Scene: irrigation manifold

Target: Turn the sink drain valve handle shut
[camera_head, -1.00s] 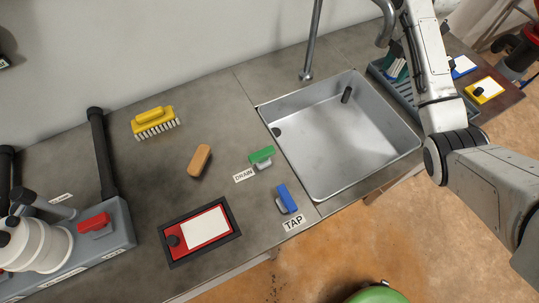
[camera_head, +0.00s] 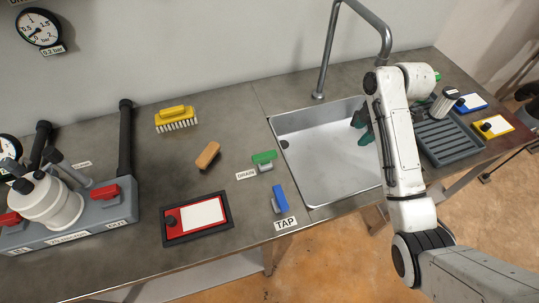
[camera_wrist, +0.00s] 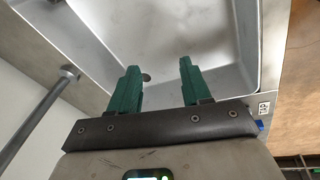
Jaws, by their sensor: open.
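The green drain valve handle (camera_head: 264,157) stands on the counter just left of the sink, beside the DRAIN label (camera_head: 246,175). The blue tap handle (camera_head: 279,198) stands nearer the front edge, by the TAP label (camera_head: 286,223). My gripper (camera_head: 362,125) is over the sink (camera_head: 318,150), right of the green handle and well apart from it. The wrist view shows its two green fingers (camera_wrist: 155,88) apart with nothing between them, and the sink basin beyond. The green handle cannot be made out in the wrist view.
A tall faucet pipe (camera_head: 327,55) rises behind the sink. An orange block (camera_head: 208,154), a yellow brush (camera_head: 176,119) and a red-framed panel (camera_head: 197,217) lie left of the handles. A grey rack (camera_head: 450,143) sits right of the sink. Counter around the green handle is mostly clear.

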